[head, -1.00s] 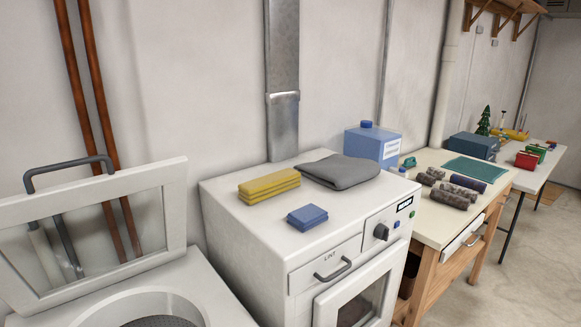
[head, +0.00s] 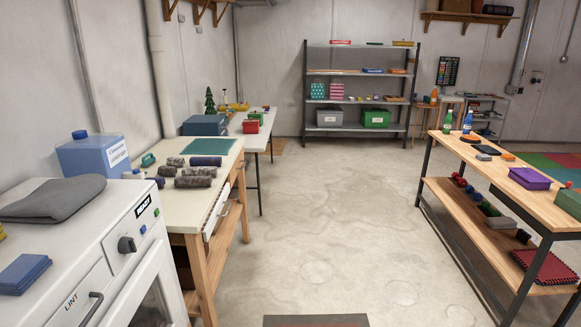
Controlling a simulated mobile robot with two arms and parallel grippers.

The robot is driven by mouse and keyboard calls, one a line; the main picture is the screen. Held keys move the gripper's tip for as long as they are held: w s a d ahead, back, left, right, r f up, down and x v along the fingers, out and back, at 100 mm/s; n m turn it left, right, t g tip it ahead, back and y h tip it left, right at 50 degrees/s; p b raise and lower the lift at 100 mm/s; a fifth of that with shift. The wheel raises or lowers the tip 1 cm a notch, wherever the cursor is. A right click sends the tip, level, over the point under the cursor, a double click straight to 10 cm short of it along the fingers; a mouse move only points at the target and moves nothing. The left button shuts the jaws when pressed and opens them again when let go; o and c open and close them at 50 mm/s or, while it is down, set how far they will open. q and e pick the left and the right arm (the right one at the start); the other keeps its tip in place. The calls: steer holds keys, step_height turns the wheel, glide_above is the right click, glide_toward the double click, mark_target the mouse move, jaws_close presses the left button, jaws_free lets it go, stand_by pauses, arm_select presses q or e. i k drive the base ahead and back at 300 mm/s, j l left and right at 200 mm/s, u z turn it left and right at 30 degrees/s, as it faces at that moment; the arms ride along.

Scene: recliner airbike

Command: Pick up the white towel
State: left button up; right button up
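No white towel can be made out in the head view. A folded dark grey cloth (head: 52,198) lies on top of the white dryer (head: 108,240) at the left. A folded blue cloth (head: 23,273) lies in front of it on the same top, and a sliver of yellow cloth shows at the left edge. Neither of my grippers is in view.
A wooden two-level table (head: 510,190) stands at the right. Metal shelves (head: 360,91) stand at the back. The concrete floor (head: 335,220) between is largely clear, with a dark mat (head: 315,321) at the bottom.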

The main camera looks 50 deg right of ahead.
mark_target(212, 172)
steer(key=z, duration=1.05)
steer(key=i+l+u, duration=0.15)
steer(key=i+l, duration=0.35)
steer(key=i, duration=0.15)
